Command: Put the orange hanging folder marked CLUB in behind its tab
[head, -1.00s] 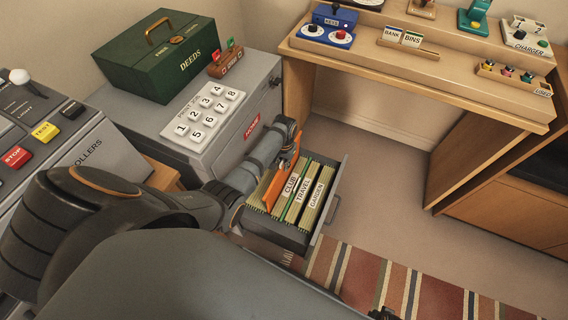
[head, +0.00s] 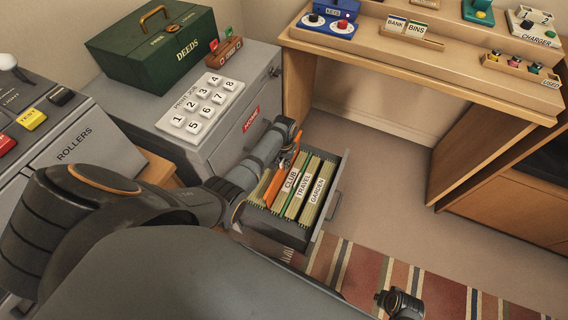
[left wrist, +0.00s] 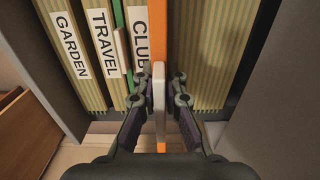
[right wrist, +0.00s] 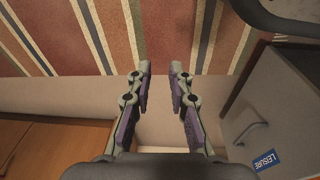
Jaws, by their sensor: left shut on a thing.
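The orange hanging folder (head: 273,190) stands on edge in the open file drawer (head: 333,202), on the cabinet side of the CLUB tab (head: 290,181). TRAVEL (head: 304,185) and GARDEN (head: 317,190) tabs stand beyond CLUB. In the left wrist view the orange folder (left wrist: 157,35) runs between the CLUB tab (left wrist: 140,38) and plain olive folders (left wrist: 208,50). My left gripper (left wrist: 158,98) is shut on the folder's top edge, with a pale grey piece between the fingers. How deep the folder sits is hidden. My right gripper (right wrist: 160,85) is open and empty, away from the drawer.
The grey cabinet (head: 215,135) carries number buttons and the green DEEDS box (head: 155,50). A wooden desk (head: 430,75) stands at the back right. A striped rug (head: 360,280) lies in front. The floor right of the drawer is clear.

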